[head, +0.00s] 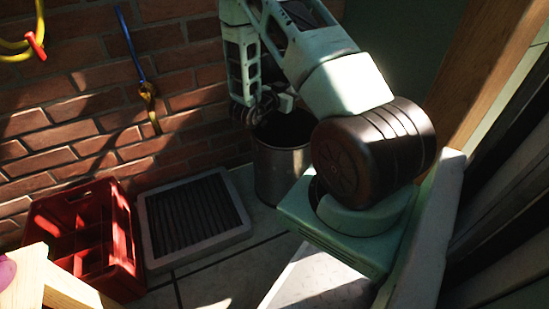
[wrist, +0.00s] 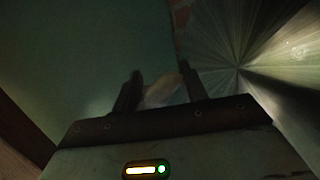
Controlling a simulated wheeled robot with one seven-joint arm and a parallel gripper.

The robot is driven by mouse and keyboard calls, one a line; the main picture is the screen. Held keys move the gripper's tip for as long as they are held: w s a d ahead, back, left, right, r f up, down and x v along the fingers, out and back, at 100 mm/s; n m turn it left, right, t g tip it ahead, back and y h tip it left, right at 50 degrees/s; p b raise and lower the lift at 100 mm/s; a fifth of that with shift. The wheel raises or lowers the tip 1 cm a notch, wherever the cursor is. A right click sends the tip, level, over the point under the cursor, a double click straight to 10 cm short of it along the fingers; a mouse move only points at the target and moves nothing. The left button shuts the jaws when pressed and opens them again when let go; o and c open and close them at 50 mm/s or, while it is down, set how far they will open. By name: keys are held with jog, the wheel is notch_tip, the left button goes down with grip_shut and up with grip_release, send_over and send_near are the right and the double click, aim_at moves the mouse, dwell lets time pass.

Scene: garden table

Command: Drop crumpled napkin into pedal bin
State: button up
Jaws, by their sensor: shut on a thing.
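The pedal bin (head: 282,178) is a grey metal cylinder on the paved floor, near the brick wall. Its dark mouth shows at the top, partly behind my arm. My gripper (wrist: 160,90) is shut on the crumpled napkin (wrist: 163,91), a pale, dim lump between the two dark fingers in the wrist view. In the head view my arm reaches down to the bin's rim; the fingers and napkin cannot be made out clearly there. A shiny round metal surface (wrist: 270,60) with radial streaks fills the right of the wrist view; I cannot tell which part of the bin it is.
A red crate (head: 88,235) with compartments stands at the lower left. A grey-framed ribbed mat (head: 193,220) lies between it and the bin. A yellow hose (head: 18,45) and a blue strap (head: 130,40) hang on the brick wall. A wooden post (head: 495,70) rises at the right.

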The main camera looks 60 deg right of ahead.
jog(key=shift+s+d+f+g, duration=0.2)
jog(key=shift+d+f+g, duration=0.05)
jog(key=shift+f+g, duration=0.05)
notch_tip(320, 180, down, 6)
jog(key=b, duration=0.5)
jog(key=shift+r, duration=0.25)
jog(key=o, duration=1)
notch_tip(320, 180, up, 10)
jog(key=p, duration=0.5)
jog(key=shift+s, duration=0.1)
